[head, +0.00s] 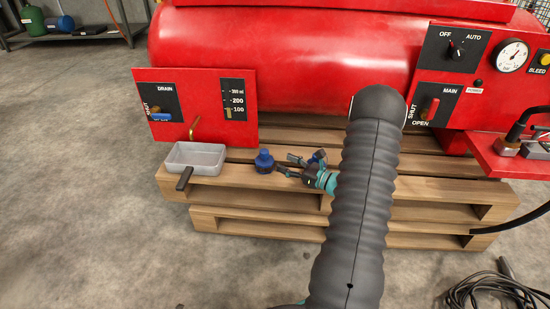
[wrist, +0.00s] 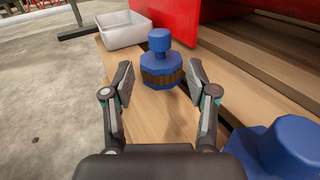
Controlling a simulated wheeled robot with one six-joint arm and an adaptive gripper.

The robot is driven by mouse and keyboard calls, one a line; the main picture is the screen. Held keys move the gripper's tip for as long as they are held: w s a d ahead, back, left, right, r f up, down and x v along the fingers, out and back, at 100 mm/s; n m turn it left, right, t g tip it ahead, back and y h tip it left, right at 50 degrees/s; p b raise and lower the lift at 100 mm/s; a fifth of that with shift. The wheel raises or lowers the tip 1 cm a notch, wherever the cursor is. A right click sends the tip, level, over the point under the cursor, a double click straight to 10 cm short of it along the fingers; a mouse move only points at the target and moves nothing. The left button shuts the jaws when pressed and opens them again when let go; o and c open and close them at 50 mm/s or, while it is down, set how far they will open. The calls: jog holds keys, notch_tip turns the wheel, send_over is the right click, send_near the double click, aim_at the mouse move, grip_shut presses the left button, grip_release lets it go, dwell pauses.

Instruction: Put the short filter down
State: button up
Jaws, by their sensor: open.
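A blue filter (wrist: 160,62) with a narrower cap and a brown ribbed band stands upright on the wooden pallet (wrist: 150,112). It looks like the short filter. In the head view the blue filter (head: 264,160) sits right of the grey tray. My gripper (wrist: 160,80) is open, with one finger on each side of the filter and visible gaps between. In the head view my gripper (head: 284,166) reaches in from the right, partly hidden by my arm. A second blue piece (wrist: 287,148) shows at the lower right of the wrist view, cut off by the edge.
A grey tray (head: 196,157) with a dark handle stands on the pallet's left end, below a brass drain pipe (head: 194,128). The red tank (head: 280,55) and its drain panel (head: 215,90) rise behind. A cable coil (head: 495,292) lies on the floor at right.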

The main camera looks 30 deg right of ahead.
jog(key=shift+v, duration=1.2)
jog(key=s+a+r+n+g+y, duration=0.1)
jog(key=s+a+r+n+g, duration=0.3)
jog(key=a, duration=0.4)
jog(key=s+a+r+n+g, duration=0.3)
jog(key=a+r+n+g, duration=0.1)
jog(key=a+r+n, duration=0.3)
jog(key=s+a+r+n+g+y, duration=0.1)
jog(key=s+a+r+n+g, duration=0.3)
jog(key=a, duration=0.5)
jog(key=s+r+n+h, duration=0.2)
jog(key=s+n+h, duration=0.1)
jog(key=s+n, duration=0.2)
jog(key=s+r+n+t+h, duration=0.1)
jog(key=s+r+n+h, duration=0.2)
jog(key=s+n+h, duration=0.1)
jog(key=s+a+r+n+h, duration=0.1)
jog(key=s+r+n+h, duration=0.2)
jog(key=s+n, duration=0.3)
jog(key=shift+s+t+h, duration=0.4)
jog(key=shift+s, duration=0.55)
